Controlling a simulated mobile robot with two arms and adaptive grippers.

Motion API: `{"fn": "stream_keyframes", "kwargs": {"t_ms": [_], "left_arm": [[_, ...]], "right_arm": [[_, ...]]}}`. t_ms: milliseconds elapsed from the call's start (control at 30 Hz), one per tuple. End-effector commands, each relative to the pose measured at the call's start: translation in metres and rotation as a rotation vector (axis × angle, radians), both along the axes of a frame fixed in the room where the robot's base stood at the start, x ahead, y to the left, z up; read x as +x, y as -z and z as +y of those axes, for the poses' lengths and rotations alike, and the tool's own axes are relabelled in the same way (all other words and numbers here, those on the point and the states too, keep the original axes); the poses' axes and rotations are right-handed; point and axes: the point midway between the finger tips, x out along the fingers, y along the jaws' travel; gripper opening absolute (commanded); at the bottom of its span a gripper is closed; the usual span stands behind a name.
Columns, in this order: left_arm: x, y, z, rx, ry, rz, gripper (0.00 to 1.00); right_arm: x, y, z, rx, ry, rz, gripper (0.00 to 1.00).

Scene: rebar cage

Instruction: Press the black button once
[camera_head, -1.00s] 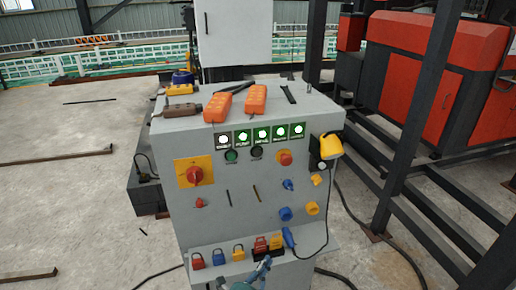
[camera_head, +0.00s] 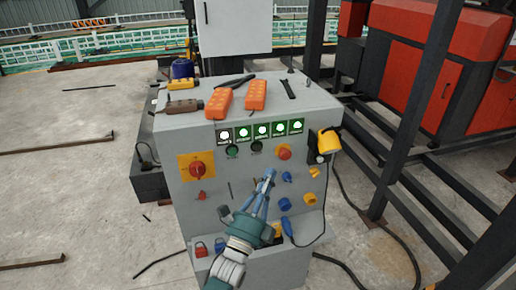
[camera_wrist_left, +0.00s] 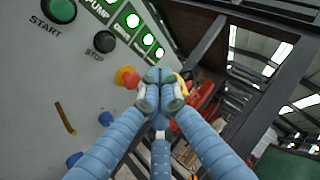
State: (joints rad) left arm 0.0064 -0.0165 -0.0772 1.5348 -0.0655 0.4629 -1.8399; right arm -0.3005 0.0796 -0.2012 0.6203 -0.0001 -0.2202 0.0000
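The black button (camera_head: 257,147) is on the front of the grey control cabinet, under the row of lit indicators. In the left wrist view the black button (camera_wrist_left: 104,42) shows at upper left, with "STOP" below it. My left gripper (camera_head: 270,172) is in front of the panel, below and slightly right of the button in the head view, apart from it. In the left wrist view the blue fingers of my left gripper (camera_wrist_left: 160,76) come together at their tips, with nothing held. My right gripper is out of view.
The green START button (camera_head: 232,151) is just left of the black one. A red emergency knob (camera_head: 285,153) on yellow is to the right. A red rotary switch (camera_head: 196,169), blue and yellow sockets and a yellow lamp (camera_head: 328,142) surround them. Orange pendants (camera_head: 218,103) lie on top.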

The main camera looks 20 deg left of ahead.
Motion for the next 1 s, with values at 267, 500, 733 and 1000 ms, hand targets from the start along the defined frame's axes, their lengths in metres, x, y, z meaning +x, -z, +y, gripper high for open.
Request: {"fn": "stream_keyframes", "kwargs": {"t_ms": [267, 500, 733, 1000], "left_arm": [[0.002, 0.001, 0.001, -0.001, 0.001, 0.001, 0.0], [0.023, 0.003, 0.016, 0.001, 0.0, 0.0, 0.0], [0.051, 0.004, 0.034, 0.0, 0.001, 0.001, 0.0], [0.07, 0.003, 0.047, -0.001, 0.001, 0.001, 0.0]], "right_arm": [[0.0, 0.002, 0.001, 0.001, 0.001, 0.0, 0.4], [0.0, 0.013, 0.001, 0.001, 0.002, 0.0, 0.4], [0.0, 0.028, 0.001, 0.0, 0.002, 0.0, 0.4], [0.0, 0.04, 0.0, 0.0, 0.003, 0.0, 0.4]]}}
